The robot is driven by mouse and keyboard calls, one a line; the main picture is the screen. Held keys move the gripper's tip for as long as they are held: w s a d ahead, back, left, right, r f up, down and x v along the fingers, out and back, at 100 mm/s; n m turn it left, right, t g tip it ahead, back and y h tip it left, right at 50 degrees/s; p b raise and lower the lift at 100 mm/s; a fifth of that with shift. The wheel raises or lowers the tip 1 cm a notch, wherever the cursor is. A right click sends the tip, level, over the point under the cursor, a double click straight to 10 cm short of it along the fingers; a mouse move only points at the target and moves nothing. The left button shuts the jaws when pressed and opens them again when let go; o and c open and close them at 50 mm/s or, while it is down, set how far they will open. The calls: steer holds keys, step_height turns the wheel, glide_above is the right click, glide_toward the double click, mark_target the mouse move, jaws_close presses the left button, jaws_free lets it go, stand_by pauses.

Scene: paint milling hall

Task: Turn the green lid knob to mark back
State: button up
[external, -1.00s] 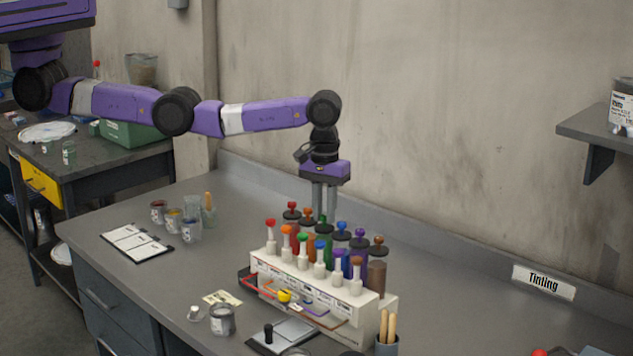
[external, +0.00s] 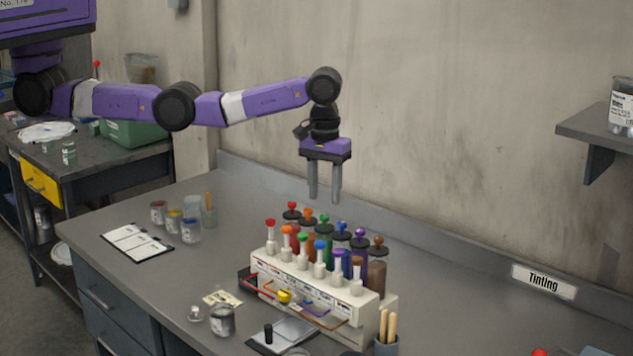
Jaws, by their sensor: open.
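The green lid knob (external: 324,218) stands upright on a dark round lid in the back row of the tinting dispenser (external: 312,290). Its marks are too small to read. My gripper (external: 325,199) points straight down just above the green lid knob, with its two fingers apart and nothing between them. The fingertips look clear of the knob. A second green knob (external: 303,239) tops a white pump in the front row.
Red (external: 291,206), orange, blue (external: 342,227), purple and brown lid knobs stand close on both sides in the back row. White pumps with coloured tops stand in front. Paint cans (external: 190,231) and a clipboard (external: 136,241) lie left. The bench behind is clear up to the wall.

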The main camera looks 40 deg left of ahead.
steer(key=shift+r, duration=1.35)
